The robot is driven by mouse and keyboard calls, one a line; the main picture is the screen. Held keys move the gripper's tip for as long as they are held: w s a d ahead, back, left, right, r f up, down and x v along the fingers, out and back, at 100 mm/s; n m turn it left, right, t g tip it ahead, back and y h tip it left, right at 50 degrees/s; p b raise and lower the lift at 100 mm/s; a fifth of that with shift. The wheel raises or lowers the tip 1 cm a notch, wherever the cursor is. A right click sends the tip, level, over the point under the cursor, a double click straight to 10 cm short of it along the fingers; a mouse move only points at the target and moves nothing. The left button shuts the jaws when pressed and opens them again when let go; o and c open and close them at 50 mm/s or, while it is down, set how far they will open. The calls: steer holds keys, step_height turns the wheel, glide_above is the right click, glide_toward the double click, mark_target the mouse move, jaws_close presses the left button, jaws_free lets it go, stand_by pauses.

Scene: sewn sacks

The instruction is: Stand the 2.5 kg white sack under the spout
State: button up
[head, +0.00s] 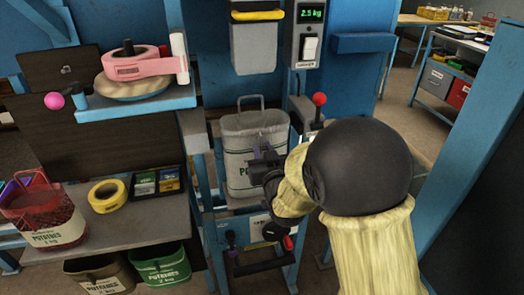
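My gripper (262,165) is at the sack's front right side, and my dark wrist hides part of the sack's right side. The fingers are small and dark, so I cannot tell whether they are closed on the sack or only beside it. The weight printed on the sack is too small to read.
A display (312,13) reads 2.5 kg above a white switch. A red-knobbed lever (319,99) stands right of the sack. A red sack (48,213) and yellow tape (107,195) are on the lower bench, with a green sack (160,266) below.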

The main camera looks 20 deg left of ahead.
steer(key=shift+s+a+r, duration=0.1)
steer(key=shift+a, duration=0.05)
steer(key=shift+s, duration=0.1)
steer(key=b+v, duration=0.2)
steer(key=v, duration=1)
steer(key=shift+b, duration=0.3)
steer(key=shift+w, duration=0.2)
steer(key=w+d+f+m+g+h, duration=0.1)
steer(key=d+f+m+g+h, duration=0.15)
steer(key=d+f, duration=0.35)
steer(key=d+f+m+g+h, duration=0.1)
steer(key=d+f+g+h, duration=0.25)
steer(key=d, duration=0.45)
steer(key=s+d+f+m+g+h, duration=0.2)
steer(key=s+d+g, duration=0.4)
steer(key=s+d, duration=0.5)
step_height(320, 180, down, 2)
steer(key=shift+d+f+m+g+h, duration=0.2)
steer(key=shift+d+m+g+h, duration=0.3)
steer(key=shift+d, duration=0.7)
